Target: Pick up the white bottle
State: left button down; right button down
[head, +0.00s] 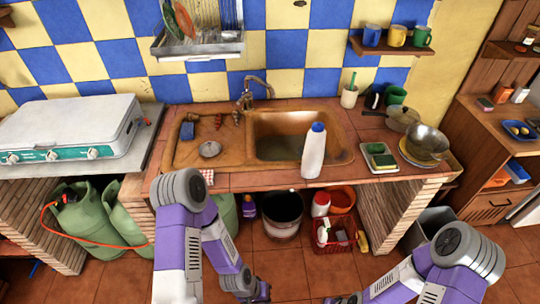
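The white bottle (313,155) with a blue cap stands upright at the front edge of the counter, just in front of the sink basin. Nothing of mine touches it. My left arm comes in at the lower left and reaches down to the bottom edge of the head view, below the counter. My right arm comes in at the lower right, and only its elbow and links show. Both grippers lie beyond the bottom edge of the picture, so their fingers are hidden.
The sink basin (276,147) and a faucet (246,95) are behind the bottle. A sponge dish (379,158) and a metal bowl (427,142) stand to its right. Under the counter are a bucket (282,214) and a red crate (322,246). A stove (70,128) is at left.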

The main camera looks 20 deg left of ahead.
aim_at(313, 156)
jog(key=u, duration=0.25)
jog(key=i, duration=1)
